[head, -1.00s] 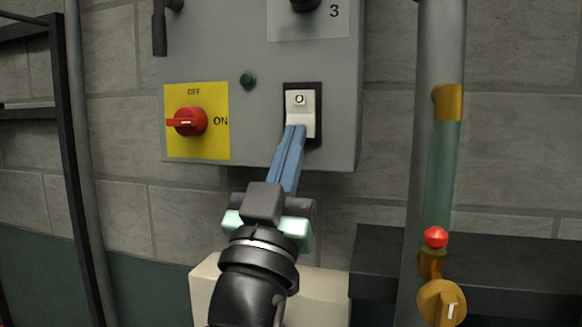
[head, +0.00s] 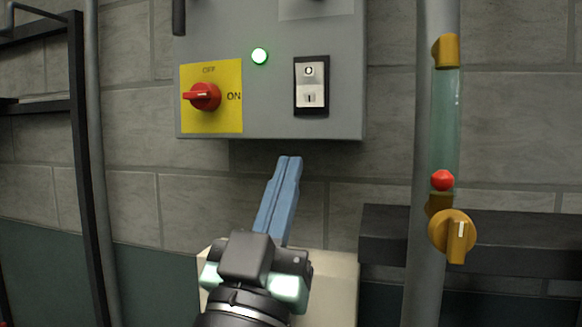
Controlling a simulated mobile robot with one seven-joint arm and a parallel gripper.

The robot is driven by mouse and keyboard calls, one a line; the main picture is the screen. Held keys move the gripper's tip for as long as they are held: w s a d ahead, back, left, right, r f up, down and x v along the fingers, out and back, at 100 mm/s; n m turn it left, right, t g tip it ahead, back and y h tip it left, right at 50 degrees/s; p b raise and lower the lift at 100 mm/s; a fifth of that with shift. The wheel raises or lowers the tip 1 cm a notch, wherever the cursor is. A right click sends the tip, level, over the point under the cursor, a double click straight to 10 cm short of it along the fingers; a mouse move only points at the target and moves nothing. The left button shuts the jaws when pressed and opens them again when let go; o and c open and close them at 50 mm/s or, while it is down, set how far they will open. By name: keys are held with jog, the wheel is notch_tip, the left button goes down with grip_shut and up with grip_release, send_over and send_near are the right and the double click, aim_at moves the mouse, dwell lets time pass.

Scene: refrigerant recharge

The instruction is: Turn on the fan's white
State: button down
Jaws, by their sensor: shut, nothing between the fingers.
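The white rocker switch (head: 311,84) sits in a black frame on the front of the grey control box (head: 270,112). Its marks O at the top and I at the bottom both show, and nothing covers it.
A grey pipe with a sight glass (head: 444,125), a red ball (head: 442,180) and a yellow knob (head: 455,232) stands at right. A black rack (head: 78,130) stands at left.

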jog(key=s+r+n+t+y, duration=0.1)
jog(key=s+r+y, duration=0.1)
jog(key=s, duration=0.4)
jog(key=s+d+r+n+t+y, duration=0.1)
jog(key=s+r+n+y, duration=0.1)
jog(key=s+r+y, duration=0.1)
jog(key=s+y, duration=0.1)
jog(key=s, duration=0.1)
jog(key=shift+s+y+b, duration=0.3)
jog(key=shift+s+y, duration=0.05)
jog(key=shift+y, duration=0.05)
jog(key=shift+d, duration=0.1)
dwell(0.6)
